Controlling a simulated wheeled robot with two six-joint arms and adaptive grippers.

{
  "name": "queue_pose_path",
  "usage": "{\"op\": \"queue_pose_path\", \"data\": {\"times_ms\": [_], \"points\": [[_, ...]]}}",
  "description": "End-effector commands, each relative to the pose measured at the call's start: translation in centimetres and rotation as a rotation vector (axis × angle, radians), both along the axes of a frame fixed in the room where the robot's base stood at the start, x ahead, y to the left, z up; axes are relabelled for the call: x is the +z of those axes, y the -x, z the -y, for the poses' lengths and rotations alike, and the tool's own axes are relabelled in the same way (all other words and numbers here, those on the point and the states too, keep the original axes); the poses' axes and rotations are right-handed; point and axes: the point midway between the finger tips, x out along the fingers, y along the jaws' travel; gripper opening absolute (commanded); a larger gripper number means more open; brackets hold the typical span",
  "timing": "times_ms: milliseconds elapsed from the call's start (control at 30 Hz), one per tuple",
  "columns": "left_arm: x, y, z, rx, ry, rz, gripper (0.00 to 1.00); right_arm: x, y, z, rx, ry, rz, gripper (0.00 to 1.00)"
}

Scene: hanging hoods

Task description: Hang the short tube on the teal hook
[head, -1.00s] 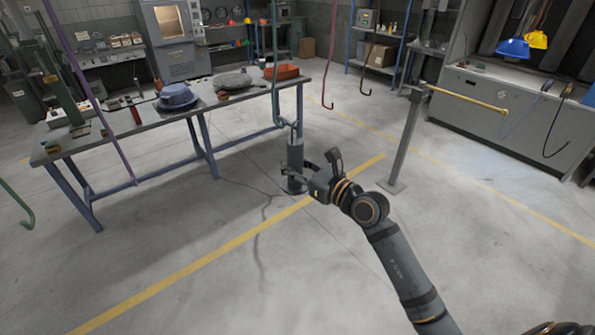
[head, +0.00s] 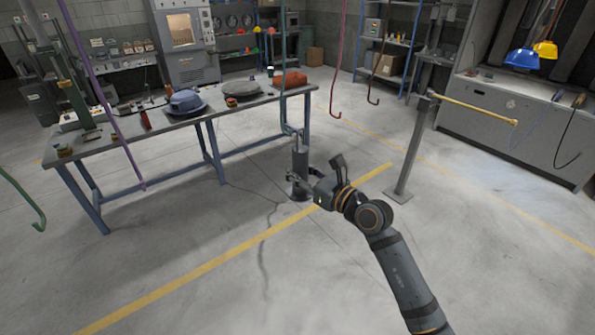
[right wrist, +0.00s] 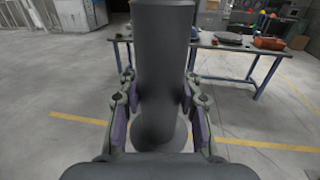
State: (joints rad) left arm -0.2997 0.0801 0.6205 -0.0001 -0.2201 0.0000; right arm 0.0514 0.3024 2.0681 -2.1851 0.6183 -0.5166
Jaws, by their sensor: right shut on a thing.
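The short tube (head: 300,163) is a dark grey upright cylinder with a wider round foot and a thin loop at its top. My right gripper (head: 303,184) is shut on its lower part and holds it in the air. In the right wrist view the tube (right wrist: 161,60) stands between the two purple-padded fingers (right wrist: 162,115); its top is cut off there. The teal hook (head: 283,85) hangs from above, close beside the tube's top. Its curl is at the height of the loop; I cannot tell whether they touch. My left gripper is out of view.
Other hanging hooks are purple (head: 108,95), green (head: 25,198), crimson (head: 344,60) and brown (head: 381,50). A workbench (head: 190,122) with several items stands behind the tube. A post with a yellow bar (head: 475,108) stands at right. The front floor is clear.

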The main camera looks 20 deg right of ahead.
Motion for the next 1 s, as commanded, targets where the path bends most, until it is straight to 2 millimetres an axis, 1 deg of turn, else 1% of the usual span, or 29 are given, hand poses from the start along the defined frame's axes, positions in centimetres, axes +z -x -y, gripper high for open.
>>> {"op": "queue_pose_path", "data": {"times_ms": [433, 767, 1000], "points": [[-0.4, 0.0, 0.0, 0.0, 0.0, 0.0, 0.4, 0.1, -1.9, -0.7, 0.0, -0.002, 0.002, 0.0], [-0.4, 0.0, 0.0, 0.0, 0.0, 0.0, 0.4, 0.1, -2.1, -0.8, 0.001, -0.001, 0.002, 0.0], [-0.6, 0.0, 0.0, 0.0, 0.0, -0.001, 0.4, 0.1, -3.0, -1.1, 0.0, -0.001, 0.003, 0.0]]}}
